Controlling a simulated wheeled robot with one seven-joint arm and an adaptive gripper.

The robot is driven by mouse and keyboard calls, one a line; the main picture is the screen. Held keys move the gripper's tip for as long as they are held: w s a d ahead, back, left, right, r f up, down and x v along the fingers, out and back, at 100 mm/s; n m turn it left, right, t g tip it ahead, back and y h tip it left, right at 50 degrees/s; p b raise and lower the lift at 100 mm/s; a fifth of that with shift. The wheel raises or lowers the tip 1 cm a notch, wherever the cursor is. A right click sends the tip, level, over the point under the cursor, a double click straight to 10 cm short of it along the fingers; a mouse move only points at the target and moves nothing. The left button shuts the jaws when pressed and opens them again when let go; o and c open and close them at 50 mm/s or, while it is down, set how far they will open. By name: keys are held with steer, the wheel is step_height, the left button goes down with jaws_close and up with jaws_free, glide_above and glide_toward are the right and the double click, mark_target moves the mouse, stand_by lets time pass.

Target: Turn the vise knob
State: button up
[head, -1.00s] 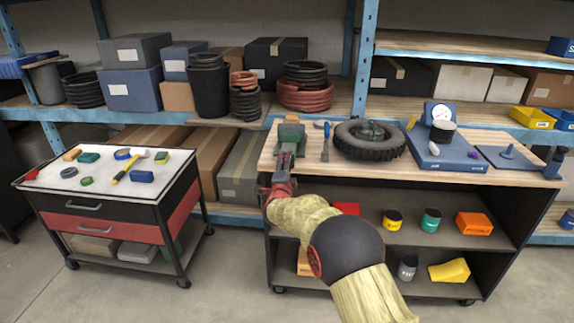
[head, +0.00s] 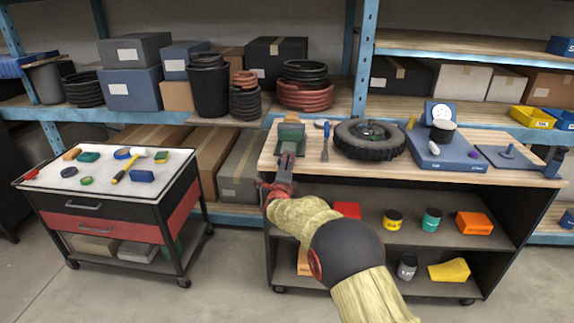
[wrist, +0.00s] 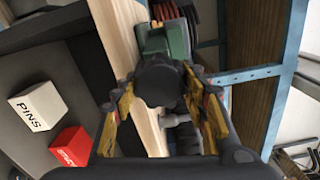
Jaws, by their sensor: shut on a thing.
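The green vise (head: 291,135) stands at the left end of the wooden workbench top. It also shows in the wrist view (wrist: 177,40), with its dark round knob (wrist: 159,82) facing the camera. My gripper (head: 287,158) reaches to the front of the vise. In the wrist view my gripper (wrist: 160,108) has its yellow-and-black fingers on either side of the knob, closed in on it. The exact finger contact is hard to see. In the head view my gripper and arm hide the knob.
A tire (head: 369,139), a blue scale (head: 440,148) and a hammer (head: 325,140) are on the bench top (head: 470,178). Cans and boxes sit on the shelf below. A tool cart (head: 110,215) stands to the left, with a floor gap between.

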steer(key=o, duration=1.1)
steer(key=shift+o, duration=0.3)
steer(key=shift+s, duration=0.1)
steer(key=s, duration=1.1)
steer(key=shift+s+a, duration=0.2)
steer(key=shift+s, duration=0.15)
